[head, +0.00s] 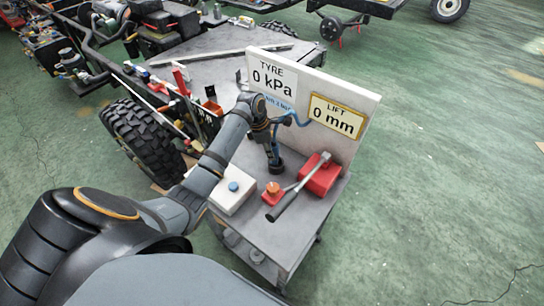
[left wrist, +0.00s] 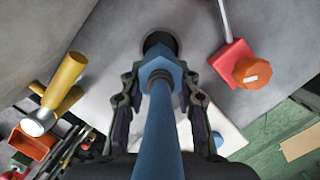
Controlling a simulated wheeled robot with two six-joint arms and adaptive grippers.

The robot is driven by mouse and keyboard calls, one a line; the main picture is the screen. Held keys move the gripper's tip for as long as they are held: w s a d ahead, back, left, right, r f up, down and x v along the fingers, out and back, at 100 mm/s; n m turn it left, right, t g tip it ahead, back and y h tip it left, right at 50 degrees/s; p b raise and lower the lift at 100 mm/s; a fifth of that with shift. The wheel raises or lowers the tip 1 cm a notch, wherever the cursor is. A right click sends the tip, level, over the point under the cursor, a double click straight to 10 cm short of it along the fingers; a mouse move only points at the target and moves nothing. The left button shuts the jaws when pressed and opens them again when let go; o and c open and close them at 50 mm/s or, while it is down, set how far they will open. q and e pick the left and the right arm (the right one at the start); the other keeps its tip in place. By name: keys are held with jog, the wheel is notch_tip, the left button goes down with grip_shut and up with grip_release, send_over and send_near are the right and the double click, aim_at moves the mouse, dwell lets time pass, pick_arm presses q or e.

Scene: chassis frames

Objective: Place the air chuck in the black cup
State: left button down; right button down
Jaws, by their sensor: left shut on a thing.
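My left gripper (head: 268,136) is above the grey cart, shut on the blue air chuck. In the left wrist view the air chuck (left wrist: 160,100) lies between the two fingers (left wrist: 160,98), its hexagonal end pointing at the black cup. The black cup (left wrist: 160,41) shows as a dark round opening on the grey top, partly hidden behind the chuck. In the head view the black cup (head: 276,168) stands below the gripper. I cannot tell whether the chuck's end is inside the cup or just above it. My right gripper is not in view.
A white box with a blue button (head: 233,187), an orange knob on a red base (head: 273,189) and a red block with a lever (head: 321,176) share the cart top (head: 290,232). A sign panel (head: 355,105) stands behind. A wheeled chassis (head: 205,70) is at the left.

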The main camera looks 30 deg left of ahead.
pick_arm(q)
jog(key=shift+w+d+f, duration=0.15)
jog(key=shift+d+f, duration=0.1)
jog(key=p+x, duration=0.1)
jog(key=x, duration=0.1)
jog(key=shift+f, duration=0.75)
jog(key=c, duration=1)
grip_release()
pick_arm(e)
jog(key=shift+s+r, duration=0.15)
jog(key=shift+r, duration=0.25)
pick_arm(q)
jog(key=b+v, duration=0.1)
jog(key=v, duration=1.1)
jog(key=shift+a, duration=0.15)
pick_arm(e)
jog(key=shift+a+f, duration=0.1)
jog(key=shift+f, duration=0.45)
pick_arm(q)
jog(key=shift+f, duration=0.1)
